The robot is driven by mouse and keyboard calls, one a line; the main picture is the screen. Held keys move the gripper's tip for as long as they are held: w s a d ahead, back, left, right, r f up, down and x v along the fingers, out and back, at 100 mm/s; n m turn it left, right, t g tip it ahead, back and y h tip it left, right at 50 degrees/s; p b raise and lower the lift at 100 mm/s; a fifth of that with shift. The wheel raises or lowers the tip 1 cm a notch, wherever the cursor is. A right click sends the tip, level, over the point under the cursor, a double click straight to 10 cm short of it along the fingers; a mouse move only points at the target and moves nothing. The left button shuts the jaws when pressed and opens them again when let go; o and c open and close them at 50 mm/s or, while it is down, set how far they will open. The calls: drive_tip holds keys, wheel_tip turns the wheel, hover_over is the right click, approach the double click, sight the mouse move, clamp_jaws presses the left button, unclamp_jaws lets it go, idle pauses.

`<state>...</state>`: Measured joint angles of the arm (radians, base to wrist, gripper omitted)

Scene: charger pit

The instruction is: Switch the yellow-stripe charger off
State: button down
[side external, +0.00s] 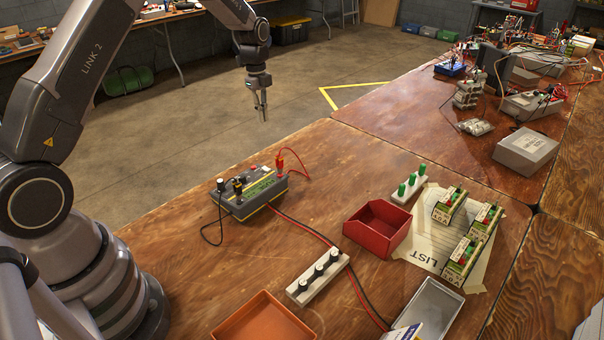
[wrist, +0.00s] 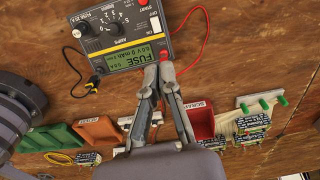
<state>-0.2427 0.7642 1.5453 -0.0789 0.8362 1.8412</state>
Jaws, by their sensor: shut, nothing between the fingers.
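The yellow-stripe charger (side external: 250,194) is a grey box with yellow striping at the left of the bench.
Red and black leads (side external: 318,232) run across the bench. Several small circuit units lie on a list sheet.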

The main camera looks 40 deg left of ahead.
sight(265, 167)
drive_tip(key=shift+s+a, duration=0.2)
drive_tip(key=shift+a, duration=0.4)
drive_tip(key=f, duration=0.9)
drive_tip(key=d+f, duration=0.1)
drive_tip(key=f, duration=0.4)
drive_tip(key=shift+a, duration=0.1)
